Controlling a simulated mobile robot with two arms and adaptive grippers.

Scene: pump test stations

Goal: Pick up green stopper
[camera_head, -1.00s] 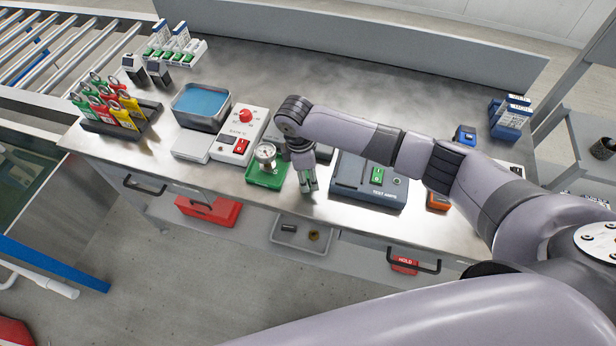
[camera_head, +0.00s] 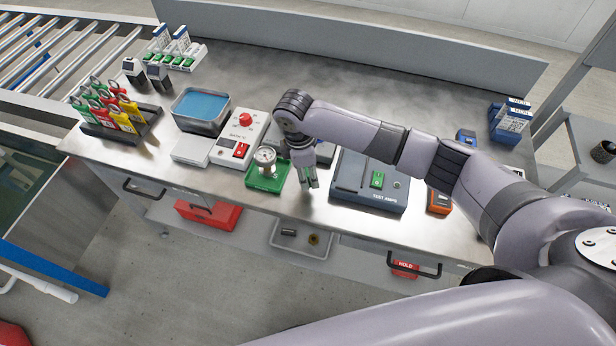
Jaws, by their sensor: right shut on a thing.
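My right gripper (camera_head: 309,183) is over the front part of the steel bench, just right of the green-based gauge. Its fingers point down and are shut on the green stopper (camera_head: 312,184). Only a little green shows between the fingertips, so most of the stopper is hidden. I cannot tell whether it touches the bench top. My left gripper is not in view.
A green-based gauge (camera_head: 264,174) stands close left of the gripper, and a grey test box (camera_head: 368,198) close right. A blue-filled tray (camera_head: 201,106) and a rack of coloured tags (camera_head: 119,122) are farther left. The bench's back middle is clear.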

